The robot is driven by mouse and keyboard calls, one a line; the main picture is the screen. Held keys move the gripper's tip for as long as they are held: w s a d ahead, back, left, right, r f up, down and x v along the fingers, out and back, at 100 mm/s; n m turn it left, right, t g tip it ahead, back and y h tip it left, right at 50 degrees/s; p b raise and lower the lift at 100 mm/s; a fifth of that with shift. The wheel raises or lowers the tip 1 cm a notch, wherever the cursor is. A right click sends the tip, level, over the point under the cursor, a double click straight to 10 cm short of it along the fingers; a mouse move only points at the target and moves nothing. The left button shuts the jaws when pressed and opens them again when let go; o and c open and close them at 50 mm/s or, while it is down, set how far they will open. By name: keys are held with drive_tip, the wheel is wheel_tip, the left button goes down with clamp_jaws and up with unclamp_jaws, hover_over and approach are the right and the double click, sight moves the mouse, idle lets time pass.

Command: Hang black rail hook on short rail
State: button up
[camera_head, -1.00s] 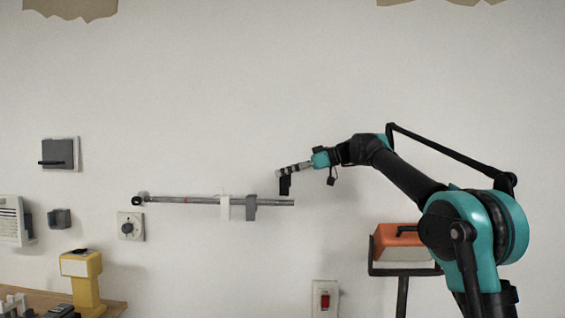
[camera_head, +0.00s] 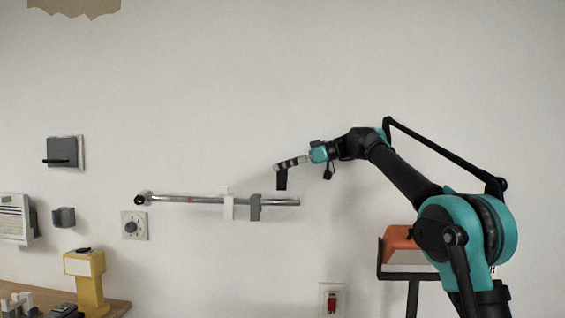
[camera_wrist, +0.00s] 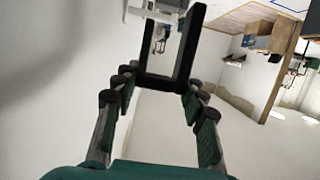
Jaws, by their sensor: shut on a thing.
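The short rail (camera_head: 180,199) is a thin metal bar fixed along the wall. A white hook (camera_head: 228,204) and a grey hook (camera_head: 255,208) hang on it, towards its right end. My gripper (camera_head: 282,166) is shut on the black rail hook (camera_head: 282,180). The hook is above the rail near its right end and looks apart from it. In the wrist view the hook (camera_wrist: 187,50) is a black, square-cornered frame between the fingertips of my gripper (camera_wrist: 158,84). Through its opening a pale hook shape shows, partly hidden. The depth between hook and rail is hard to tell.
A round dial (camera_head: 133,226) and a red switch (camera_head: 332,299) sit on the wall below the rail. An orange box (camera_head: 401,240) on a dark stand is beneath my arm. A yellow device (camera_head: 87,278) stands on a wooden table at left.

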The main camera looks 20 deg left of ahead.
sight(283, 177)
drive_tip(key=shift+f, duration=1.95)
drive_tip(key=shift+f, duration=3.3)
drive_tip(key=o, duration=1)
drive_tip(key=shift+d, duration=0.1)
drive_tip(key=v, duration=1.1)
drive_tip(key=shift+d+r, duration=0.15)
drive_tip(key=shift+d, duration=0.25)
